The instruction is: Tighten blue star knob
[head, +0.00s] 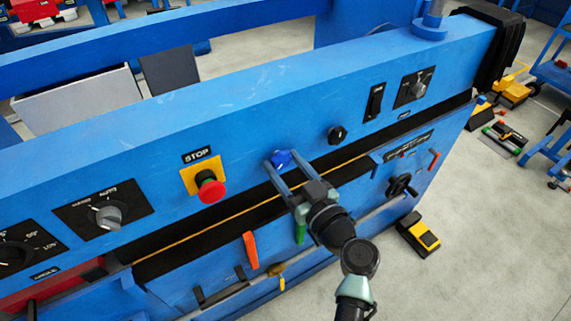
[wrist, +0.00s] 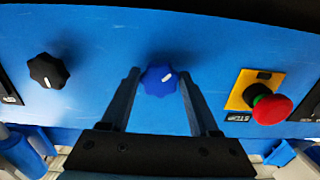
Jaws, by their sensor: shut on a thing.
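The blue star knob (head: 283,159) with a white mark sits on the front of the blue machine panel, right of the red stop button. In the wrist view the blue star knob (wrist: 158,80) is between the two fingertips. My gripper (head: 281,163) reaches up to the panel from the lower right and is shut on the knob. In the wrist view the fingers of my gripper (wrist: 157,78) stand on either side of it. The fingers hide part of the knob's edge in the head view.
The red stop button (head: 211,188) on its yellow plate is left of the knob. A black star knob (head: 337,134) is to the right. The floor at right holds a yellow-black pedal (head: 419,234).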

